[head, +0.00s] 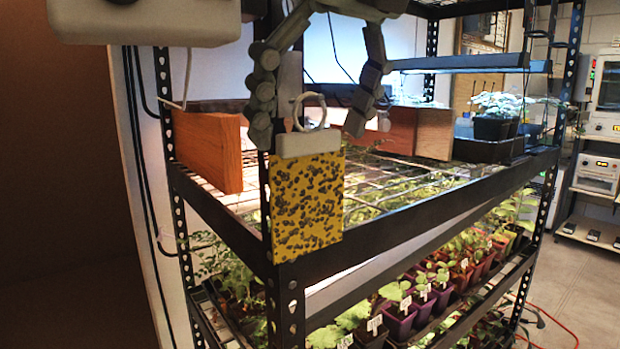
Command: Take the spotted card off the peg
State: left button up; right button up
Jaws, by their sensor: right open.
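The spotted card (306,206), yellow with dark spots, hangs upright at the front corner post of the rack. A pale grey clip (306,143) runs along its top edge, with a pale ring (309,112) above it. A grey upright piece (290,84) shows just behind the ring; I cannot clearly make out the peg itself. My right gripper (307,130) comes down from the top with its fingers spread, one to each side of the ring and clip in the picture. It is open and holds nothing; contact cannot be told. My left gripper is not in view.
The black metal rack (420,209) has a wire shelf with wooden boxes (208,152) and potted seedlings (494,117). Several labelled pots (400,318) fill the lower shelf. Cables hang at the left. Open floor (575,280) shows at the right.

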jog(key=c, duration=0.8)
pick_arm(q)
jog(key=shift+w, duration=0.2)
pick_arm(e)
jog(key=shift+c, duration=0.2)
jog(key=shift+r, duration=0.1)
